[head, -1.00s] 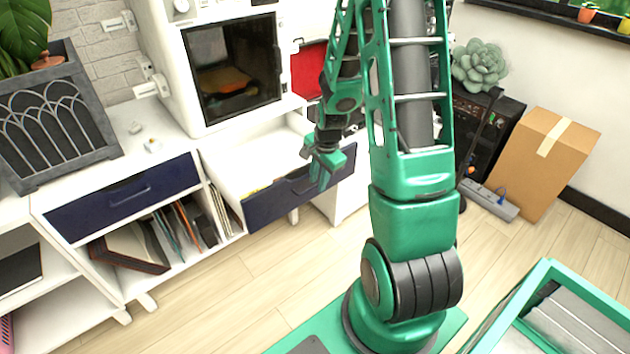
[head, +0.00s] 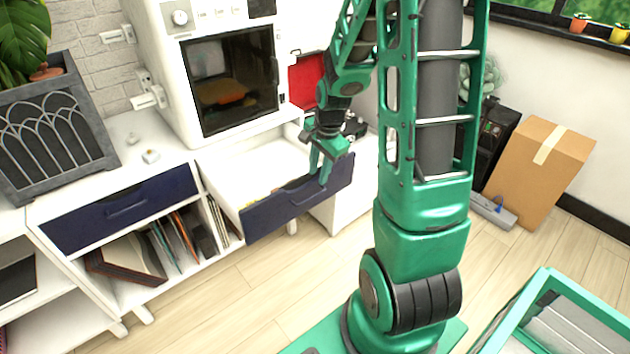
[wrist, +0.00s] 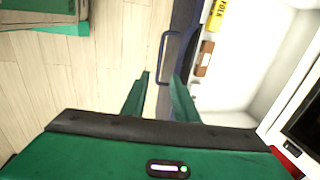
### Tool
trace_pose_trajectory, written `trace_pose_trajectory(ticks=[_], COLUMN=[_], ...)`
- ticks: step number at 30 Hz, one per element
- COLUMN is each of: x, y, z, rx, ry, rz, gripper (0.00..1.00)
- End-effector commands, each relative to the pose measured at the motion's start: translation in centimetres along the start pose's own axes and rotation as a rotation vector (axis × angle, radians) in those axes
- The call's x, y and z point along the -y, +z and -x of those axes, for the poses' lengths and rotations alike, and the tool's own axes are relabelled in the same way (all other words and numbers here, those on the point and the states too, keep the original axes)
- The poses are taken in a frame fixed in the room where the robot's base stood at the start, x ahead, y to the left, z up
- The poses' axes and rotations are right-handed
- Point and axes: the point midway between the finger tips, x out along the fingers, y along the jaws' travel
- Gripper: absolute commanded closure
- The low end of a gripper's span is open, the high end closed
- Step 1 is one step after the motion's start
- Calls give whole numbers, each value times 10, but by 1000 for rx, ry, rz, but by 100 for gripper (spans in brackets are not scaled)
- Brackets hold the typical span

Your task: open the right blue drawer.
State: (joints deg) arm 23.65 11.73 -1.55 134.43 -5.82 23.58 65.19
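The right blue drawer (head: 272,214) stands pulled out from the white cabinet, its white inside showing in the head view. In the wrist view its dark blue front (wrist: 182,45) and bar handle (wrist: 163,62) lie beyond my fingertips. My gripper (head: 321,175) is at the right part of the drawer front, near its top edge. In the wrist view my gripper (wrist: 162,76) has its two fingers apart with nothing clearly held between them. Whether a finger touches the drawer cannot be told. The left blue drawer (head: 120,208) is shut.
A yellow item (wrist: 217,16) and a brown item (wrist: 205,57) lie in the drawer. A white machine (head: 170,70) stands on the cabinet above. A cardboard box (head: 540,170) is at the right, and a green-rimmed bin (head: 490,335) is at front right. Floor before the cabinet is clear.

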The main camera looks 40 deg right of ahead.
Motion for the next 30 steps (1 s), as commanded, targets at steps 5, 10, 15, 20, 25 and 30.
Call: trace_pose_trajectory(ticks=[5, 10, 15, 20, 25, 30], x=[0, 0, 0, 0, -1, -15], y=[0, 0, 0, -1, -1, 1], z=[15, 18, 18, 18, 18, 38], rx=[-1, 0, 0, 0, -1, -16], ry=[-1, 0, 0, 0, 1, 17], rz=[0, 0, -1, -1, 1, 86], gripper=[73, 73, 73, 73, 73, 73])
